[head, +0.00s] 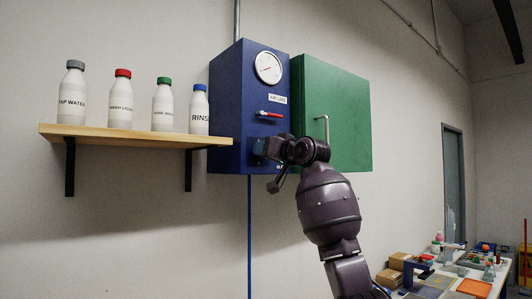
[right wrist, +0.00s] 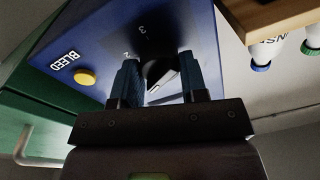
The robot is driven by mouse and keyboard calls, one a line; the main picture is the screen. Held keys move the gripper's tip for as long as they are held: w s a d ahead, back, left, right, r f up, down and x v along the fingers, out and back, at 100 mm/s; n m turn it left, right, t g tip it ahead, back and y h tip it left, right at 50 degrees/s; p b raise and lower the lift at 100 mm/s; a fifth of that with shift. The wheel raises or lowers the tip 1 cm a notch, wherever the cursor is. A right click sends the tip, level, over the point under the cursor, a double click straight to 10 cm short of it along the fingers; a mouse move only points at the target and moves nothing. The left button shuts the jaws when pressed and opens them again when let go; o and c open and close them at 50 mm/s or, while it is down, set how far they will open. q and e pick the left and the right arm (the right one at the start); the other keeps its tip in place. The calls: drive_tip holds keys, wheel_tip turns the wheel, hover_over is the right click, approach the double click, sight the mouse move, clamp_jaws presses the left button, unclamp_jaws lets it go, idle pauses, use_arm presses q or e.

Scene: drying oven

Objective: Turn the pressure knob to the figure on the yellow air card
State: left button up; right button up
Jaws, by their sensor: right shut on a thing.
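The blue panel box (head: 231,110) hangs on the wall, with a round white gauge (head: 268,67) and a red lever (head: 269,114) on its front. My right gripper (head: 262,149) is at the lower part of this front and hides what it holds in the head view. In the right wrist view its two blue fingers (right wrist: 160,80) are shut on the black pressure knob (right wrist: 158,68), one on each side. A white mark shows on the knob. Figures 3 and 2 show beside it; other figures are hidden. I see no yellow card. My left gripper is out of view.
A yellow button (right wrist: 84,77) marked BLEED is near the knob. A green cabinet (head: 345,115) with a handle adjoins the blue box. A wooden shelf (head: 130,136) with several bottles is at the left. A cluttered table (head: 445,283) stands lower right.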

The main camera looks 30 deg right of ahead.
drive_tip(key=o, duration=0.9)
use_arm(q)
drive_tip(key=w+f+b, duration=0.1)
drive_tip(key=b, duration=0.2)
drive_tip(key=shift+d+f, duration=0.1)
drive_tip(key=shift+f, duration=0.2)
use_arm(e)
drive_tip(key=s, duration=0.3)
drive_tip(key=s+d, duration=0.1)
drive_tip(key=s, duration=0.3)
drive_tip(key=s+f, duration=0.1)
drive_tip(key=s, duration=0.2)
drive_tip(key=shift+s+d, duration=0.15)
drive_tip(key=shift+s, duration=0.2)
drive_tip(key=shift+r, duration=0.15)
